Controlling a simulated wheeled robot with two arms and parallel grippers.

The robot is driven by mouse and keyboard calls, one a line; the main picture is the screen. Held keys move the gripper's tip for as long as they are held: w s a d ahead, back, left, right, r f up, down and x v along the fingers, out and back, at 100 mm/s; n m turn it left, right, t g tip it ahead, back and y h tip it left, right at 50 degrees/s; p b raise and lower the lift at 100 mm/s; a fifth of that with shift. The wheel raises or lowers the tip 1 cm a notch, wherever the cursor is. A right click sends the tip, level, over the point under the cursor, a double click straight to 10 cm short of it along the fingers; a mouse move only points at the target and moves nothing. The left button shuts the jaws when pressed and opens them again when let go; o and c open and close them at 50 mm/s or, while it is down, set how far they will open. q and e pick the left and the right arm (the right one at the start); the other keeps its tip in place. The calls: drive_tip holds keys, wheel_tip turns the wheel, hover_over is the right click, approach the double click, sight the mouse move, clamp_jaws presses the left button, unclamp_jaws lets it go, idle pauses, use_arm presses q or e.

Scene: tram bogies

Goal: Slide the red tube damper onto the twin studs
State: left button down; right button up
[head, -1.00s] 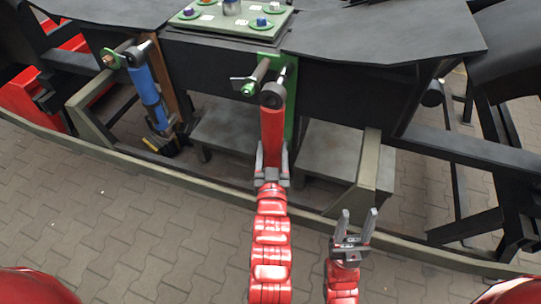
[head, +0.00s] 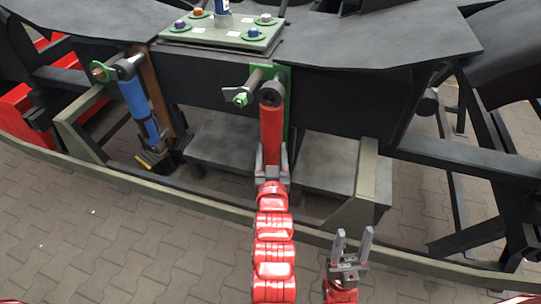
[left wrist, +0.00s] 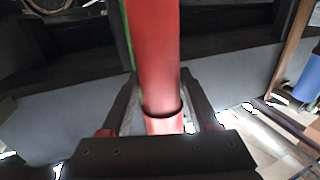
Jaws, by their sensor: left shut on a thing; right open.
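The red tube damper (head: 271,130) stands upright in the head view, with a dark eye (head: 271,93) at its top. My left gripper (head: 271,160) is shut on its lower part; the red tube also shows between the fingers in the left wrist view (left wrist: 155,60). A grey stud with a green tip (head: 241,98) sticks out from a green plate (head: 284,75). The damper's top eye is just right of this stud, not on it. The other stud is not visible. My right gripper (head: 350,247) is open and empty at the lower right.
A blue damper (head: 138,105) hangs on a bracket at the left. A green-grey tray (head: 225,40) with several coloured-topped parts rests on the dark frame above. A long frame rail (head: 210,205) crosses in front. The paved floor at lower left is clear.

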use_arm(q)
drive_tip(key=shift+w+r, duration=0.1)
drive_tip(key=shift+r, duration=0.1)
drive_tip(key=shift+c, duration=0.2)
unclamp_jaws()
drive_tip(key=shift+f, duration=0.1)
drive_tip(key=shift+s+d+f, duration=0.1)
drive_tip(key=shift+s+d, duration=0.05)
drive_tip(key=shift+s, duration=0.35)
drive_tip(key=s, duration=1.1)
drive_tip(key=shift+b, duration=0.45)
